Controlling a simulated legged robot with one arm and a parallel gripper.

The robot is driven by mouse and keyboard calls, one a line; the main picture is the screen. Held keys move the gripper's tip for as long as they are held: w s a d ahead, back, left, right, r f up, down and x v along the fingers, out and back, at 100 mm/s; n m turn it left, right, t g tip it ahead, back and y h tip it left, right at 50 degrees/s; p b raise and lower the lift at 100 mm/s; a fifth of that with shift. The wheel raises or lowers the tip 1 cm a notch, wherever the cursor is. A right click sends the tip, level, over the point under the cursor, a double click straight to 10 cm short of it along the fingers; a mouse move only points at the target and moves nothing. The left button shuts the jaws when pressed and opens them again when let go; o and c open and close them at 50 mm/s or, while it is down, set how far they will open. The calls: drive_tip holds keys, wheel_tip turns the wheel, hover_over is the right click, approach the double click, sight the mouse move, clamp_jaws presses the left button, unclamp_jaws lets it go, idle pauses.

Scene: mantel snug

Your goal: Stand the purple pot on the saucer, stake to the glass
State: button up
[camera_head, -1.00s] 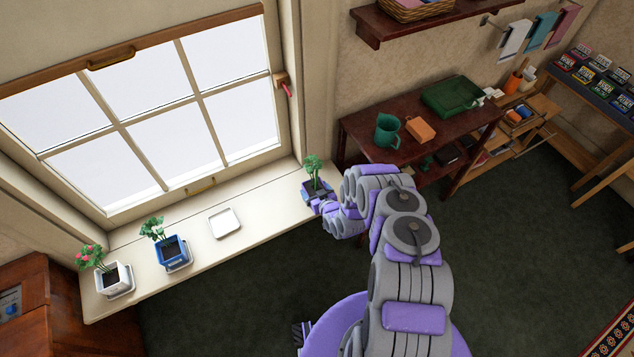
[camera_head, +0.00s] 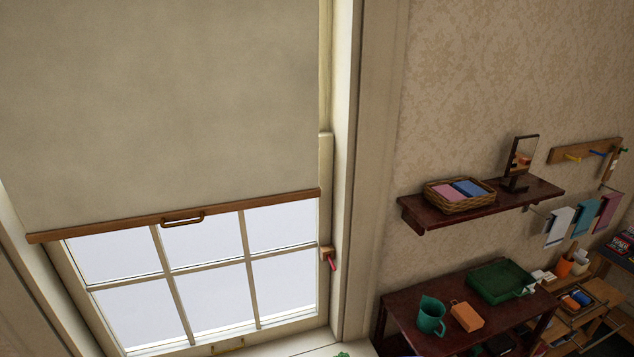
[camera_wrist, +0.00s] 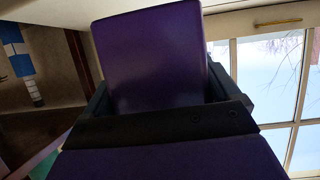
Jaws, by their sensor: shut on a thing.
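The purple pot (camera_wrist: 150,50) fills the middle of the wrist view, with one flat side facing the camera. My gripper (camera_wrist: 160,88) is shut on it, with a dark finger at either side. The stake and its facing cannot be made out. In the head view only a bit of green leaf (camera_head: 343,354) shows at the bottom edge, probably the top of the pot's plant. My gripper and the saucer are outside the head view. The window glass (camera_head: 205,283) shows below a lowered blind (camera_head: 165,110), and panes also show at right in the wrist view (camera_wrist: 265,70).
The blind's wooden bar (camera_head: 180,216) crosses the window. A red-handled fitting (camera_head: 329,258) sits on the right frame. To the right, a dark table holds a green jug (camera_head: 431,315), an orange block (camera_head: 466,316) and a green tray (camera_head: 500,282). A shelf (camera_head: 480,205) hangs above it.

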drive_tip(key=w+d+r+m+h, duration=0.1)
drive_tip(key=w+d+r, duration=0.25)
drive_tip(key=r, duration=0.35)
drive_tip(key=w+d+r, duration=0.2)
drive_tip(key=w+r, duration=0.2)
drive_tip(key=r, duration=0.4)
drive_tip(key=w+d+r+m+h, duration=0.1)
drive_tip(key=w+d+r, duration=0.2)
drive_tip(key=r, duration=0.4)
drive_tip(key=s+a+r, duration=0.1)
drive_tip(key=r, duration=1.1)
drive_tip(key=s+a+r+h, duration=0.1)
drive_tip(key=s+a+r, duration=0.1)
drive_tip(key=r, duration=0.9)
drive_tip(key=shift+a+r+m+t, duration=0.2)
drive_tip(key=shift+r+m+t, duration=0.1)
drive_tip(key=shift+r+m, duration=0.1)
drive_tip(key=shift+s, duration=0.1)
